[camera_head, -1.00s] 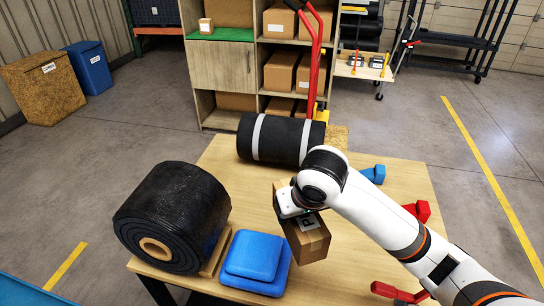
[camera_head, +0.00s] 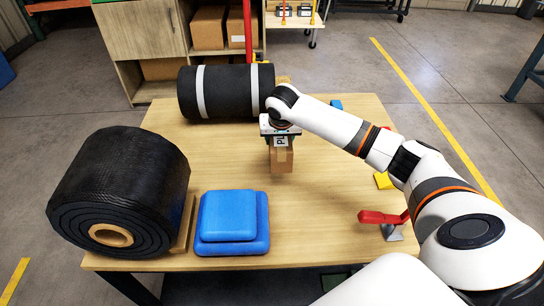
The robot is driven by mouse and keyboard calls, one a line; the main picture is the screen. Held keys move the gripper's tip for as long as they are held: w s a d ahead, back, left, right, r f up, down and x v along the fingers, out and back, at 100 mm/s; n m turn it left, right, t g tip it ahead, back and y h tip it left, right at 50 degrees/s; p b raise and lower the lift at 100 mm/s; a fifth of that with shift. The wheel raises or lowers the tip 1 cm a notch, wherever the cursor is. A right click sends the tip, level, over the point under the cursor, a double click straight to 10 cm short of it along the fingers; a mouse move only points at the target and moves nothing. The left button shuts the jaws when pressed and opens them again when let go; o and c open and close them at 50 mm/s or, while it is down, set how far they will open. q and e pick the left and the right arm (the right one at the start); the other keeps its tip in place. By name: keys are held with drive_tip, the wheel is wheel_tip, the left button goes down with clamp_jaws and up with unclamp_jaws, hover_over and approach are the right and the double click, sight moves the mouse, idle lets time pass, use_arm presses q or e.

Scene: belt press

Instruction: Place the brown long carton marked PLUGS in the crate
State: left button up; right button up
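My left gripper is out of view. I see no crate that I can make out.
On the wooden table (camera_head: 345,225) are a large black roll (camera_head: 120,180) at left, a banded black roll (camera_head: 225,92) at the back, blue pads (camera_head: 232,218), a red clamp (camera_head: 382,217) and a yellow piece (camera_head: 383,180). Bare tabletop lies around the carton.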

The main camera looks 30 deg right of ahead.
wheel_tip(320, 180, down, 3)
drive_tip(key=shift+f, duration=2)
drive_tip(key=shift+f, duration=0.1)
drive_tip(key=o, duration=1.3)
